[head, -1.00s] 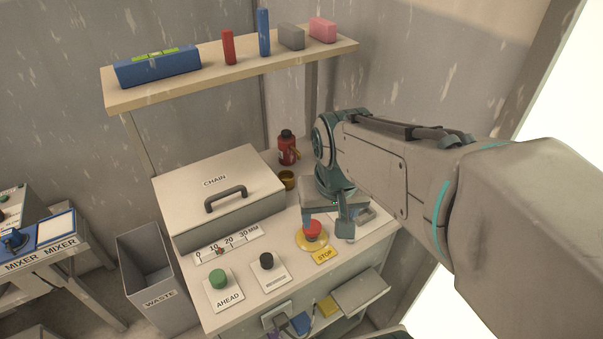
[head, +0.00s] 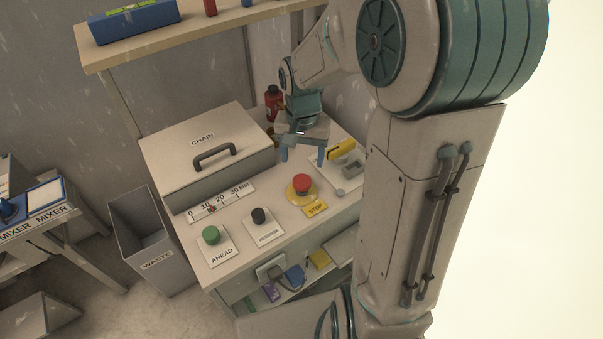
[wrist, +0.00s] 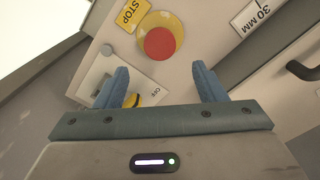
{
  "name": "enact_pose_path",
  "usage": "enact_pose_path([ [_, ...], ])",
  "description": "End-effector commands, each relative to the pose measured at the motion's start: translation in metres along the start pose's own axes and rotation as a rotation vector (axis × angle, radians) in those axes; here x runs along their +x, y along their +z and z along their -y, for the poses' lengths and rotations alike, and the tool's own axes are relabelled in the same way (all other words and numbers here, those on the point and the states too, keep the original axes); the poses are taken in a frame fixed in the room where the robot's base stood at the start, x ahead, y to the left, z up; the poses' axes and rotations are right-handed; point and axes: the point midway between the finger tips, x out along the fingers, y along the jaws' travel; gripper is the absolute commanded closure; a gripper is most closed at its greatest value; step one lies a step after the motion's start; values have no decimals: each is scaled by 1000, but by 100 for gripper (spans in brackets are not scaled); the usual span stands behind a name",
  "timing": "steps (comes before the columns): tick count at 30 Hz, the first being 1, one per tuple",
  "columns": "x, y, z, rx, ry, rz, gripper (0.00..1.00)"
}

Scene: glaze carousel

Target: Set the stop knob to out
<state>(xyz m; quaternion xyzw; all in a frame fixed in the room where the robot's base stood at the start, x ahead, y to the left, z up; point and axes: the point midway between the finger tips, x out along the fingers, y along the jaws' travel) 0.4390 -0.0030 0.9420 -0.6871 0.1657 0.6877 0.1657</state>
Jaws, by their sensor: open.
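The red stop knob (head: 302,184) stands on a round yellow base on the bench top, with a yellow STOP label (head: 315,209) in front of it. It also shows in the wrist view (wrist: 159,43), beyond the fingertips and between their lines. My gripper (head: 302,161) is open and empty, above and behind the knob, apart from it. In the wrist view its two blue fingers (wrist: 162,80) are spread wide. Whether the knob is in or out I cannot tell.
A white plate with a yellow-handled switch (head: 341,149) lies right of the knob. A black button (head: 259,216) and a green AHEAD button (head: 211,235) are to the left. The CHAIN box (head: 205,165) stands behind, under a shelf (head: 100,58). A waste bin (head: 150,240) is at left.

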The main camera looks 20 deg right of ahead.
Motion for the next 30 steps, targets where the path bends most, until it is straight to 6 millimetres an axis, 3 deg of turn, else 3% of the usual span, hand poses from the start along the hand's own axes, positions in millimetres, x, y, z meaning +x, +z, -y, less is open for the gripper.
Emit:
enact_pose_path([
  [3,27,1,0,-3,2,5,36],
  [9,59,1,0,-2,1,3,36],
  [15,73,0,0,-3,0,0,36],
  [23,74,0,0,-2,0,-1,36],
  [24,74,0,0,-2,0,-1,39],
  [26,74,0,0,-2,0,-1,55],
  [30,74,0,0,-2,0,-1,94],
])
